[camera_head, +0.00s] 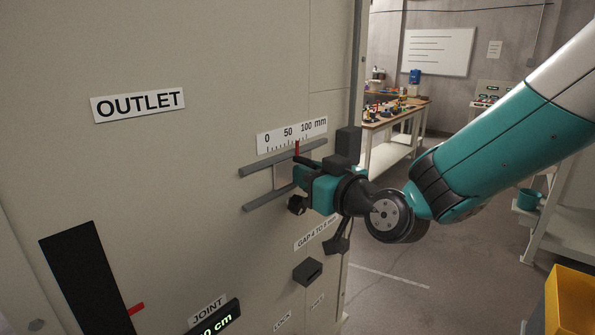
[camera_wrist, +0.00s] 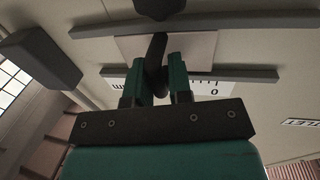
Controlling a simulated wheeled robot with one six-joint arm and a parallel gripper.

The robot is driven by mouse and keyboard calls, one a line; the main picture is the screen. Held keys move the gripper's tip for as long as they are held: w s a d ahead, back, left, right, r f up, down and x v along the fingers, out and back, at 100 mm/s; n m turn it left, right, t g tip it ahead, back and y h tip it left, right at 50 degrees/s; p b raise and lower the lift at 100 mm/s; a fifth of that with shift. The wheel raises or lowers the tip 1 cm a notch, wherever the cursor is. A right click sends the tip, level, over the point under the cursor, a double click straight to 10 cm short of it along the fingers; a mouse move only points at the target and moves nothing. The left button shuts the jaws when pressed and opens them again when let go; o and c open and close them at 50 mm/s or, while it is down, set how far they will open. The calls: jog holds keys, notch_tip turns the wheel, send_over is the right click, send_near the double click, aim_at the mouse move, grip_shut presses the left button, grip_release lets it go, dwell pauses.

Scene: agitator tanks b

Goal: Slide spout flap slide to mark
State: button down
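The flap slide is a light plate (camera_head: 284,176) between an upper rail (camera_head: 257,169) and a lower rail (camera_head: 262,200) on the cabinet front. The plate also shows in the wrist view (camera_wrist: 195,47). Above it is a white scale (camera_head: 291,134) reading 0, 50 and 100 mm. A thin red marker (camera_head: 297,149) stands at the scale, a little right of the 50. My gripper (camera_head: 297,168) is at the plate and hides part of it. In the wrist view, its teal fingers (camera_wrist: 163,80) sit on both sides of the slide's dark handle (camera_wrist: 157,50) and appear closed on it.
A black knob (camera_head: 297,205) is just below my gripper. A black box (camera_head: 343,146) and a vertical post (camera_head: 357,70) stand close right of the rails. A black block (camera_head: 308,271) sticks out lower down. The panel left of the rails, under the OUTLET label (camera_head: 138,105), is flat.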

jog(key=shift+s+a, duration=0.15)
jog(key=shift+s, duration=0.05)
jog(key=shift+s+a+p, duration=0.45)
jog(key=shift+s+p, duration=0.15)
jog(key=shift+p, duration=0.1)
jog(key=c, duration=0.7)
grip_release()
jog(key=shift+b+v, duration=2.3)
jog(key=shift+v, duration=0.7)
jog(key=s+d+f+g+h, duration=0.2)
jog(key=s+d+f+g, duration=0.1)
jog(key=s, duration=0.4)
jog(key=s+d+f+g+h+b, duration=0.1)
jog(key=s+d+f+g+h, duration=0.2)
jog(key=s+d+f+g, duration=0.1)
jog(key=s+d+f+m+g+h+b, duration=0.1)
jog(key=s+d+g, duration=0.4)
jog(key=s, duration=0.6)
jog(key=shift+s+d+f+g+h, duration=0.1)
jog(key=shift+d+f+g+h, duration=0.05)
jog(key=shift+f+g+h, duration=0.35)
jog(key=shift+d+f+g+h, duration=0.15)
jog(key=shift+f+g+h, duration=0.15)
jog(key=shift+f, duration=0.35)
